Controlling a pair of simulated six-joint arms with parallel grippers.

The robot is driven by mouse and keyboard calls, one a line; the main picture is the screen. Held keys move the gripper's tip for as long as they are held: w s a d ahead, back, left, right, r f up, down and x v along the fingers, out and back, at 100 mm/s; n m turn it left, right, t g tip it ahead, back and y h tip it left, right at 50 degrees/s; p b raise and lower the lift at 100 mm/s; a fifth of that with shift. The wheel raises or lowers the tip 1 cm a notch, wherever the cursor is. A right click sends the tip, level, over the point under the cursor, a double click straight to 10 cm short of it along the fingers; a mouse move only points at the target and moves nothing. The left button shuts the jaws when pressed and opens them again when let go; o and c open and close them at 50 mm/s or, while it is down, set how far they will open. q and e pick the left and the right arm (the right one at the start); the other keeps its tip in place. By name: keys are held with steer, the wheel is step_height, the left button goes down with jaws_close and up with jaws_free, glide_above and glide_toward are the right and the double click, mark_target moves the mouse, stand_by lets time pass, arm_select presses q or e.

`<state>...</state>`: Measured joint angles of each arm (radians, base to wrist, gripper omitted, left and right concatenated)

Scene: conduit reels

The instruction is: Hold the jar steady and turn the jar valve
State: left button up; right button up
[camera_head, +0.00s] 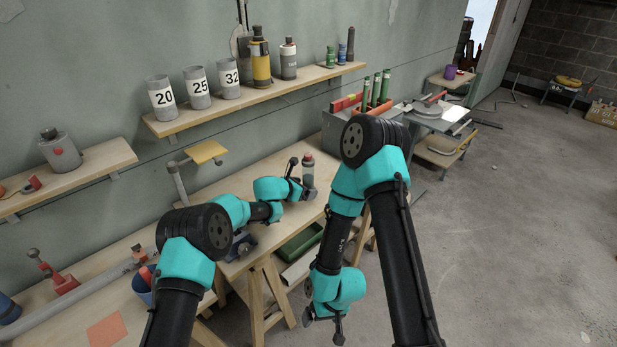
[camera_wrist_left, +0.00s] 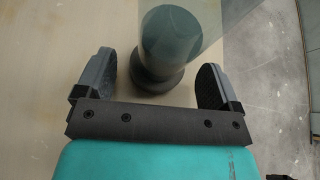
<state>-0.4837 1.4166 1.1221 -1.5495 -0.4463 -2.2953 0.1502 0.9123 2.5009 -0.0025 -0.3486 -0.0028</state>
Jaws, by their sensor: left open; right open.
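The jar (camera_head: 308,172), a small grey bottle shape with a red band near its top, stands on the workbench near its right end. In the left wrist view the jar (camera_wrist_left: 163,50) looks dark with a translucent greenish part, and its round base shows between my finger pads. My left gripper (camera_head: 301,181) is open at the jar, a finger on either side; gaps show between pads and jar. The left gripper (camera_wrist_left: 158,82) also shows in its wrist view. My right gripper (camera_head: 325,322) is open and empty, low in front of the bench. I cannot make out the valve clearly.
A yellow pad on a post (camera_head: 206,152) stands behind my left arm. A wall shelf (camera_head: 250,98) holds numbered cans and bottles. A grey toolbox (camera_head: 340,132) is at the back right. Open floor lies right.

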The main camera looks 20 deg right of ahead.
arm_select(q)
steer(key=shift+x, duration=0.8)
